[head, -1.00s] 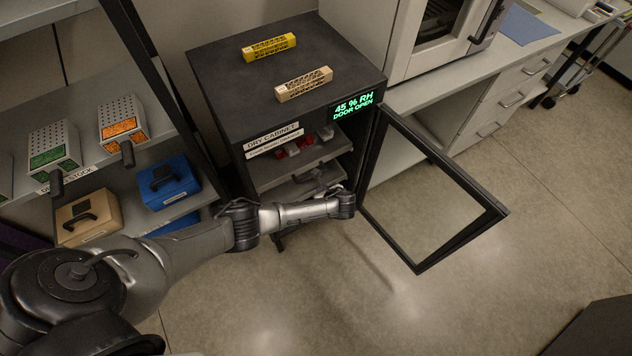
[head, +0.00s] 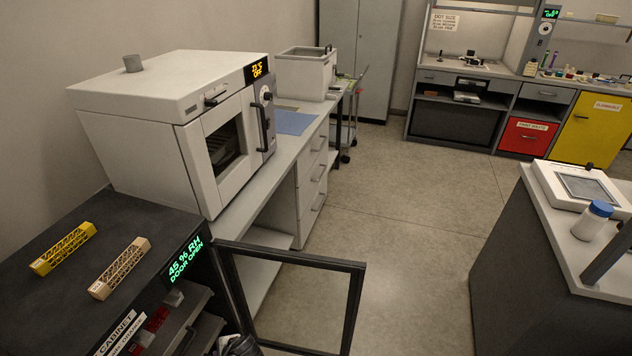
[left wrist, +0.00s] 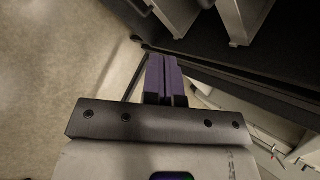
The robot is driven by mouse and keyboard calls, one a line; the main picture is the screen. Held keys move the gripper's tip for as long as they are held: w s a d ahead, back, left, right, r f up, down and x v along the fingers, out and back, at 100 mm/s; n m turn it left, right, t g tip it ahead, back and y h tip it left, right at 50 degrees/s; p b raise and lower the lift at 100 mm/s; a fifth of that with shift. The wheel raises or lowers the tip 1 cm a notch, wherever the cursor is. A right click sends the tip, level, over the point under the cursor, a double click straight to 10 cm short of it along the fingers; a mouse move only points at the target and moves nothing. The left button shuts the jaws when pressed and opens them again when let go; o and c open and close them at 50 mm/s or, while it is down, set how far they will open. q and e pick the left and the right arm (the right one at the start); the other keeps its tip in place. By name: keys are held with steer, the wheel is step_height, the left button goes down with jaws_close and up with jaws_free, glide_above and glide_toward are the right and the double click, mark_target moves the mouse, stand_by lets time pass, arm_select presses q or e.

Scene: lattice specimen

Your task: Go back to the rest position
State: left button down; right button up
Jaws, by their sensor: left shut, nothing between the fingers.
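My left gripper (left wrist: 164,75) shows in the left wrist view with its purple fingers together and nothing between them. It is beside the dark cabinet edge and pale metal drawer or shelf parts at the top of that view. In the head view only a small dark piece of my left arm shows at the bottom edge, by the dry cabinet (head: 45,290). The cabinet door (head: 357,310) stands open. The left fingers are hidden in the head view, and my right gripper is in neither view.
A yellow lattice bar (head: 62,248) and a tan lattice bar (head: 119,268) lie on the cabinet top. A white oven (head: 150,95) stands on the bench behind. A workbench with a blue-capped bottle (head: 591,221) is at right. The floor (head: 410,210) between is clear.

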arm_select(q)
steer(key=w+d+r+n+t+h, duration=0.2)
steer(key=d+r+n, duration=0.1)
steer(key=d+r, duration=0.3)
steer(key=w+d+r+n+t+h, duration=0.1)
steer(key=w+d+r+n+h, duration=0.1)
steer(key=d+r, duration=0.5)
steer(key=s+r+n+t+h, duration=0.2)
steer(key=s+r+n+h, duration=0.1)
steer(key=s+r, duration=0.55)
steer(key=s+a+r+n+h, duration=0.1)
steer(key=s+a, duration=0.1)
steer(key=s, duration=0.5)
steer(key=s+a+r+n, duration=0.1)
steer(key=s+a+n, duration=0.1)
steer(key=s, duration=0.4)
steer(key=s+a+f+g, duration=0.1)
steer(key=s+f+g, duration=0.1)
steer(key=s+f, duration=0.45)
steer(key=s+a+f+g, duration=0.15)
steer(key=s+f, duration=0.25)
steer(key=s, duration=0.5)
step_height(320, 180, up, 35)
steer(key=p, duration=3.4)
step_height(320, 180, down, 35)
steer(key=b, duration=3.5)
steer(key=shift+w+d+n+g, duration=0.2)
steer(key=shift+d+n+g, duration=0.05)
steer(key=shift+n+g, duration=0.1)
